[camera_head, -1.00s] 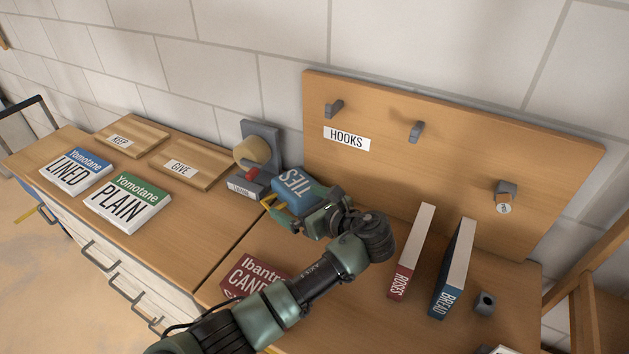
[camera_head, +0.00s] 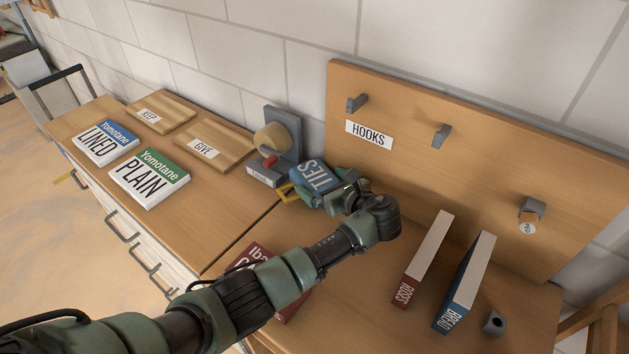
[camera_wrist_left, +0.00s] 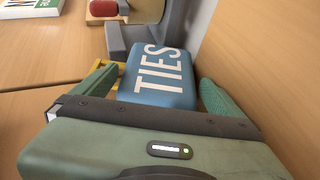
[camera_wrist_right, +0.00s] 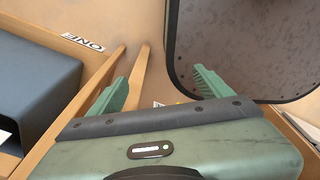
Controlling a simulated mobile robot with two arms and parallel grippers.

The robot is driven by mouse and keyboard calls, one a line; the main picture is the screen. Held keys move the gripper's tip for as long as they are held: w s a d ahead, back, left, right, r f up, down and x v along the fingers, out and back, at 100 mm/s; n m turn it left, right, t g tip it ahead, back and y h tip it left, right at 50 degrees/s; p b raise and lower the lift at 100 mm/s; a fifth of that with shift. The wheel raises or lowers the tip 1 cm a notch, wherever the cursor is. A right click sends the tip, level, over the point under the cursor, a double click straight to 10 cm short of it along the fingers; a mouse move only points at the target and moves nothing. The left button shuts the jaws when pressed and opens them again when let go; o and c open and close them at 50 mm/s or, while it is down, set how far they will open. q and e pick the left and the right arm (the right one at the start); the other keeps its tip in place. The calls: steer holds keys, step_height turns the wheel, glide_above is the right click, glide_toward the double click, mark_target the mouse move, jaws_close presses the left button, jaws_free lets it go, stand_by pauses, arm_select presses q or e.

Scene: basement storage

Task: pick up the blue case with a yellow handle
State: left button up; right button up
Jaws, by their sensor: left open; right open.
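The blue case (camera_head: 314,176) bears the word TIES and has a yellow handle (camera_head: 288,193) on its left side. It stands on the wooden top, right of a grey tape dispenser. My left gripper (camera_head: 333,187) is at the case from the right. In the left wrist view the case (camera_wrist_left: 158,78) lies between the two open green fingers (camera_wrist_left: 155,90); the handle (camera_wrist_left: 122,72) shows partly behind the left finger. Whether the fingers touch the case I cannot tell. My right gripper (camera_wrist_right: 158,88) is open and empty in the right wrist view, away from the case.
The tape dispenser (camera_head: 278,145) stands close left of the case. A hook board (camera_head: 450,170) rises behind. Two upright books, ROSES (camera_head: 423,258) and BREAD (camera_head: 465,282), stand to the right. A red book (camera_head: 290,308) lies partly under my left arm. The right wrist view shows wooden bars and a dark-rimmed panel (camera_wrist_right: 240,45).

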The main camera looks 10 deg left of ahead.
arm_select(q)
steer(key=shift+c, duration=0.3)
steer(key=c, duration=1.2)
steer(key=shift+s+r, duration=0.15)
steer(key=shift+r, duration=0.25)
step_height(320, 180, up, 6)
steer(key=shift+a+r+b, duration=0.1)
steer(key=shift+b, duration=0.25)
steer(key=s+a, duration=0.2)
steer(key=s, duration=0.4)
steer(key=s+a, duration=0.3)
steer(key=s, duration=0.3)
steer(key=s+a, duration=0.2)
steer(key=s, duration=0.4)
steer(key=shift+s+a+b, duration=0.15)
steer(key=shift+a+b, duration=0.05)
steer(key=shift+b, duration=0.2)
